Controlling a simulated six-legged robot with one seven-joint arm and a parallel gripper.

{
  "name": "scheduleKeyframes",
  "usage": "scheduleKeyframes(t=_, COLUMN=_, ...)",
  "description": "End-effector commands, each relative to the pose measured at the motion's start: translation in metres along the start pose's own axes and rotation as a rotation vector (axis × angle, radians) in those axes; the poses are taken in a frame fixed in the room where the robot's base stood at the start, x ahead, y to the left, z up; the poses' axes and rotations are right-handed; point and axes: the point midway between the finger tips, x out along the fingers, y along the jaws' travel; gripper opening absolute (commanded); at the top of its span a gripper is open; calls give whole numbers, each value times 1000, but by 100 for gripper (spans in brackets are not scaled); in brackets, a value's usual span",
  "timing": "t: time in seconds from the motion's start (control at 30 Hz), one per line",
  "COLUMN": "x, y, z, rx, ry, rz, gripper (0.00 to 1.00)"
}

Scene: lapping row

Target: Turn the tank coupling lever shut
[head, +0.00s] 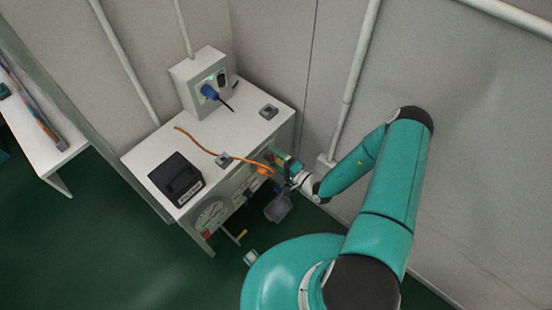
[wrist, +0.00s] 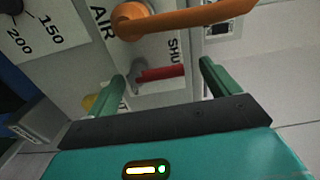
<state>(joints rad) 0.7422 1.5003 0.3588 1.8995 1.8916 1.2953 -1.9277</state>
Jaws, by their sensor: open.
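In the wrist view, a red lever (wrist: 162,73) lies roughly level across the picture, joined at its left end to a grey pivot (wrist: 133,79). Letters reading "SHU" are printed on the white panel (wrist: 155,50) just above its right end. My gripper (wrist: 164,76) is open; its two green fingers stand to the left and right of the lever, with gaps showing and nothing held. In the head view my gripper (head: 286,163) is at the right end of the white bench's front. The lever cannot be made out there.
An orange hose (wrist: 180,18) with a round fitting passes above the lever, close to the fingers, beside the letters "AIR". It lies over the white bench (head: 150,150). A dial gauge (head: 212,215) is on the front. A black device (head: 177,179) and a socket box (head: 201,80) stand on top.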

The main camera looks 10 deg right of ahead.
Motion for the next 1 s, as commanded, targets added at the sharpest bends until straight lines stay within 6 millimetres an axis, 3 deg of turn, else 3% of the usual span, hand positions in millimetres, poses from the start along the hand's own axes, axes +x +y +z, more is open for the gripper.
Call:
scheduleKeyframes(t=0.6, x=-118, y=0, z=-2, rx=-2, ry=5, rz=1, gripper=87)
scheduleKeyframes(t=0.8, x=-133, y=-1, z=-2, rx=-2, ry=4, rz=-1, gripper=87)
scheduleKeyframes(t=1.0, x=-134, y=-1, z=-1, rx=-2, ry=3, rz=-1, gripper=87)
